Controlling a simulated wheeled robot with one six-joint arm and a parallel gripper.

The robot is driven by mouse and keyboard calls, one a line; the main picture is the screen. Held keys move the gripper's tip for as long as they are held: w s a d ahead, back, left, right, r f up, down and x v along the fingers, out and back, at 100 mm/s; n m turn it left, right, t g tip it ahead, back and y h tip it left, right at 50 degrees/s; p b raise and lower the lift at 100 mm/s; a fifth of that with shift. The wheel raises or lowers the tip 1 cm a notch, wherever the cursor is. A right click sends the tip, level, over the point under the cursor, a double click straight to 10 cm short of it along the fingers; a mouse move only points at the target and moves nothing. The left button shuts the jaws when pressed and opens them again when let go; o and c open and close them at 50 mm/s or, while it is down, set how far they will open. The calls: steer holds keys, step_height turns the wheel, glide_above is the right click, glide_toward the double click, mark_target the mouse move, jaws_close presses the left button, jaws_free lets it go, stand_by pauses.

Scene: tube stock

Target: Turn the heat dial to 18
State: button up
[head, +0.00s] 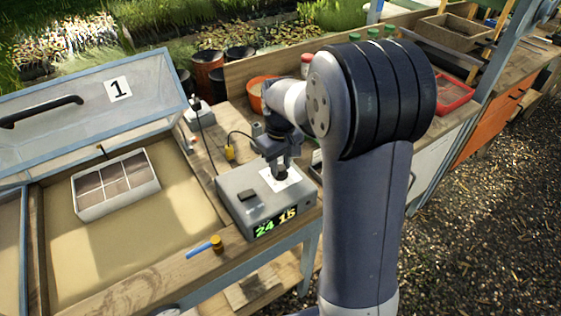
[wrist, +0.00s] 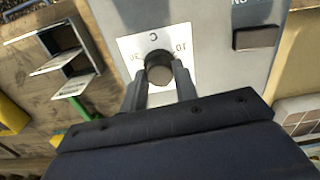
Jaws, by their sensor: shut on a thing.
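The grey control box (head: 262,195) stands on the wooden bench, and its display (head: 275,224) reads 24 in green and 15 in yellow. The round dark heat dial (wrist: 159,73) sits on a white scale card (wrist: 185,42) marked C, 10 and 30. My gripper (wrist: 160,84) points down at the box, with one finger on each side of the dial, shut on it. In the head view my gripper (head: 281,172) covers the dial. The dial's pointer mark cannot be made out.
A dark rocker switch (head: 247,196) is on the box top, also seen in the wrist view (wrist: 256,38). The cold frame with its raised lid (head: 90,105) and a white divided tray (head: 117,184) is at left. A blue-handled tool (head: 204,246) lies on the front edge.

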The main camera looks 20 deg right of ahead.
mark_target(281, 167)
steer(key=shift+n, duration=1)
steer(key=o, duration=1)
steer(key=shift+r, duration=0.15)
step_height(281, 167, up, 11)
steer(key=shift+f, duration=0.2)
steer(key=shift+f, duration=0.1)
